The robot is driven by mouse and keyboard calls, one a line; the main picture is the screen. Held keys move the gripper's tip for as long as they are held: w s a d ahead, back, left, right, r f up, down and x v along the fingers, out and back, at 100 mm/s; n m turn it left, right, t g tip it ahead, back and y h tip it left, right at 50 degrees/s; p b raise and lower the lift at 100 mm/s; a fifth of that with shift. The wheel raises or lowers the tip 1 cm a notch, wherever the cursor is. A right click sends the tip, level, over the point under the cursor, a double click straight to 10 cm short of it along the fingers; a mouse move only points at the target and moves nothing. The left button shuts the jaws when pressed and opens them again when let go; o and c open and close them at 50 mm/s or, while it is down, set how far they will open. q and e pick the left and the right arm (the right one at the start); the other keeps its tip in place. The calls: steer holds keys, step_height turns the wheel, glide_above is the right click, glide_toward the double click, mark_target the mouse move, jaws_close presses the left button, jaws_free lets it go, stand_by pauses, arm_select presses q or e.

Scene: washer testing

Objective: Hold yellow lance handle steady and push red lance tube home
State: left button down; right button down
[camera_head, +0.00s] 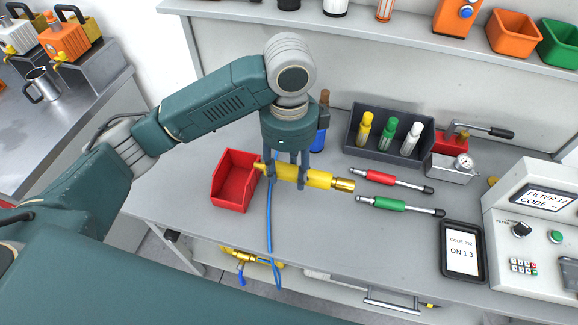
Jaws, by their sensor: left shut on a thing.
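The yellow lance handle (318,179) lies level just above or on the grey bench, with a brass end pointing right. My left gripper (286,186) reaches down from above and is shut on the handle, its fingers across the yellow body. A blue hose hangs from near the handle's left part over the bench's front edge. The red lance tube (382,177), with metal and black ends, lies to the right of the handle, apart from it. My right gripper is not in view.
A green lance tube (390,204) lies in front of the red one. A red bin (252,202) stands left of the handle. Behind are a dark tray (358,144) with bottles and a gauge block (446,174). A tablet (447,270) and control box (519,261) stand right.

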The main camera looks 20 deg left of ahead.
mark_target(289, 181)
arm_select(q)
steer(key=shift+f+b, duration=0.6)
steer(key=shift+f, duration=1.35)
steer(key=shift+f+b, duration=2.1)
steer(key=shift+f, duration=4.95)
steer(key=shift+f, duration=0.35)
